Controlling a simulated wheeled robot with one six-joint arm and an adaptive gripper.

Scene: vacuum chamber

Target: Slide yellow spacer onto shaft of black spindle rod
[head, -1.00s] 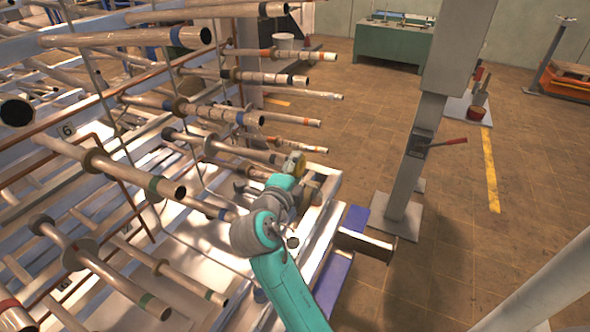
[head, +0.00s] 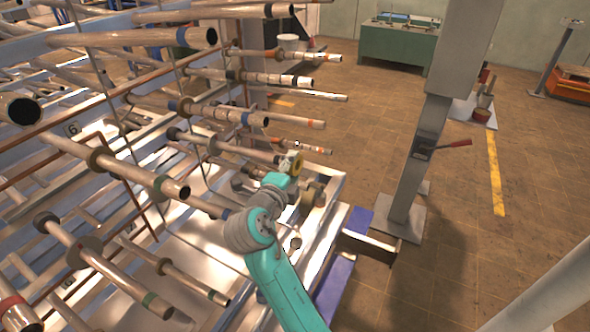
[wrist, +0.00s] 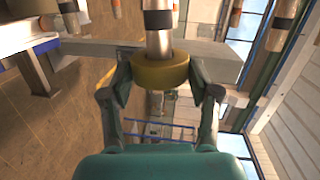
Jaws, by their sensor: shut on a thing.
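The yellow spacer (wrist: 160,71) is a thick ring in the wrist view, held between the two fingers of my gripper (wrist: 162,78). In the head view the spacer (head: 291,163) shows small at the end of my teal arm, beside the rack's rods. A metallic rod with a black band (wrist: 158,20) lines up with the spacer in the wrist view, and its lower part meets the ring's upper edge. I cannot tell whether the rod is inside the ring or only behind it. My fingers are partly hidden in the head view.
Several rods with coloured bands stick out of the white rack (head: 330,190) around my arm. A grey post with a red lever (head: 455,144) stands to the right. A green cabinet (head: 395,45) is at the back. The brown floor on the right is mostly open.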

